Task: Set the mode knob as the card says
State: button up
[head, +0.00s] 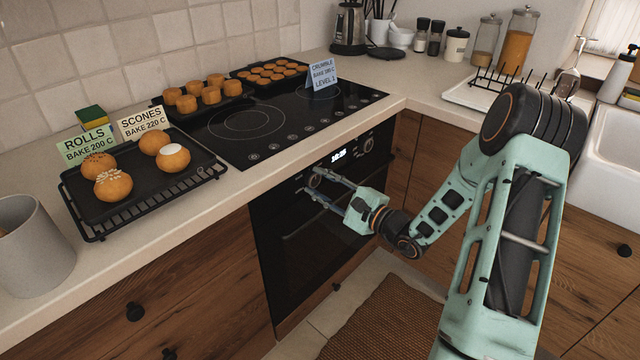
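The black built-in oven (300,250) has a front panel with a lit display (338,155). A round knob (316,180) is on the panel left of the display, and another knob (368,145) is right of it. My gripper (311,182) is at the left knob, its fingers apart, one above and one below it. I cannot tell whether they touch it. The knobs' markings are too small to read. A green card (86,145) reads "ROLLS BAKE 200 C". A white card (144,122) reads "SCONES BAKE 220 C". A blue card (322,75) reads "CRUMBLE BAKE 200 C LEVEL 1".
A black tray (130,205) with several buns sits on a rack by the green and white cards. Two dark trays of baked pieces stand behind the hob (275,115). A grey cup (30,250) is at the left. Jars and a dish rack (500,85) stand back right.

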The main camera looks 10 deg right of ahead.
jog(key=c, duration=0.3)
